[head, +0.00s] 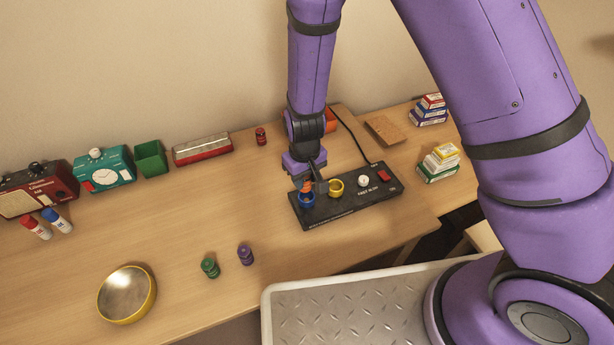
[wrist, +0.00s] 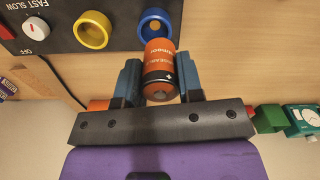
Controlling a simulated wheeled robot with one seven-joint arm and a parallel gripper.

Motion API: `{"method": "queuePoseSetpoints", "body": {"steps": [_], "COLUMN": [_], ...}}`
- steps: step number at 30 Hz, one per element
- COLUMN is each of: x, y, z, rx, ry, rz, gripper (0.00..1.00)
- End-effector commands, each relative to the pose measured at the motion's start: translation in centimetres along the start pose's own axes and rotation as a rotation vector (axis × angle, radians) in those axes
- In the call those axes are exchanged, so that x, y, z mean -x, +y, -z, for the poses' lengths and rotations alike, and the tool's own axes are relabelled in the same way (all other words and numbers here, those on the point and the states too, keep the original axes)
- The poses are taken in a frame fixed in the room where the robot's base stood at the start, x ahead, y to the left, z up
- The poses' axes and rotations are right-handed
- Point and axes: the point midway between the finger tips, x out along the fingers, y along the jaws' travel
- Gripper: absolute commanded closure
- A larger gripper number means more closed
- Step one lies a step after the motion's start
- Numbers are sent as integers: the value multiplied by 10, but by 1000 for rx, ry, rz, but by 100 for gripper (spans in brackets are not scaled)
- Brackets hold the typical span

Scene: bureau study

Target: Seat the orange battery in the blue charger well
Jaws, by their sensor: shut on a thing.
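My gripper (head: 314,184) is shut on the orange battery (head: 307,186), which also shows between the two fingers in the wrist view (wrist: 159,72). The blue charger well (head: 308,199) is a ring at the left end of the black charger (head: 350,204). In the head view the battery appears just above and behind the blue ring. In the wrist view its far end comes close to the near edge of the blue well (wrist: 155,25), whose opening looks empty. I cannot tell whether battery and ring touch.
A yellow well (head: 336,187), a white knob (head: 363,181) and a red switch (head: 384,175) share the charger. Green (head: 209,268) and purple (head: 245,255) batteries stand in front, near a yellow bowl (head: 127,294). A red battery (head: 261,136) stands behind.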

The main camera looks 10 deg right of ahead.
Motion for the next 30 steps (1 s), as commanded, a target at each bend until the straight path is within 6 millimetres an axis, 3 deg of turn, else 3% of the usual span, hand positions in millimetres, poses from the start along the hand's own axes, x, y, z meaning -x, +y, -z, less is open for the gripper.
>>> {"method": "queuePoseSetpoints", "body": {"steps": [7,21,30], "x": [-5,-46,-56], "y": [-1,-1,-1], "z": [-1,-1,-1], "rx": [-1,-1,-2], "ry": [-1,-1,0], "rz": [0,0,0], "gripper": [92,92,92]}}
